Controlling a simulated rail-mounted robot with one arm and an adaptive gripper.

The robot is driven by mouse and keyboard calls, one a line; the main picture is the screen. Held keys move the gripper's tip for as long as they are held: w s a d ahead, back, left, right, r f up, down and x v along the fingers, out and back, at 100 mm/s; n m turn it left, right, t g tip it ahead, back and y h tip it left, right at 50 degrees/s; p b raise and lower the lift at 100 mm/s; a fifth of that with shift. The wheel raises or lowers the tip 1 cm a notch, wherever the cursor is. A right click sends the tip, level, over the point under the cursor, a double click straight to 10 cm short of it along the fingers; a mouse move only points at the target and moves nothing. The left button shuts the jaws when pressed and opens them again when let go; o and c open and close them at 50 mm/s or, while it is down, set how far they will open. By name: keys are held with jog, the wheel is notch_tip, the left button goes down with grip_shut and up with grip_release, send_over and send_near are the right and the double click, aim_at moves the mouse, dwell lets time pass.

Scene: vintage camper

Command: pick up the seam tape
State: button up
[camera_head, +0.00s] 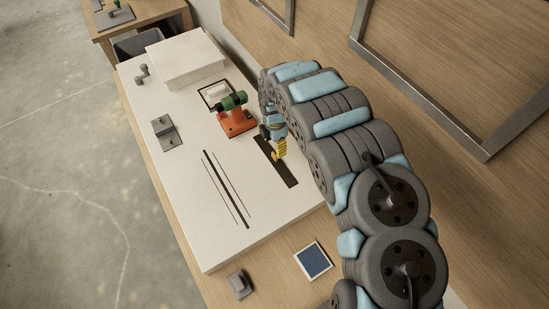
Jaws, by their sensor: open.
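I cannot say for certain which thing is the seam tape. An orange tool with a dark green cylindrical top (235,115) stands on the white worktop (190,200), left of my gripper. A flat dark strip (287,176) lies on the worktop under and beside my gripper. My gripper (279,152) is at the end of the arm, pointing down over the strip, with yellow at its tip. It is open, and I see nothing held. The fingers are small here, and whether they touch the strip cannot be told.
A white box (185,58) stands at the worktop's far end. Grey fittings (166,132) and thin dark strips (226,189) lie on the worktop. A blue square panel (313,261) and a grey block (239,285) are nearer. A wooden wall with metal frames (478,148) is at right.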

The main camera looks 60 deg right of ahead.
aim_at(275, 155)
jog(key=shift+f, duration=1.35)
jog(key=shift+w+d+f+p, duration=0.15)
jog(key=shift+f+p, duration=0.15)
jog(key=shift+f, duration=0.4)
jog(key=shift+w+d+f+p, duration=0.1)
jog(key=shift+f+p, duration=0.15)
jog(key=shift+f, duration=0.45)
jog(key=shift+s+f, duration=0.15)
jog(key=shift+f, duration=0.6)
grip_shut()
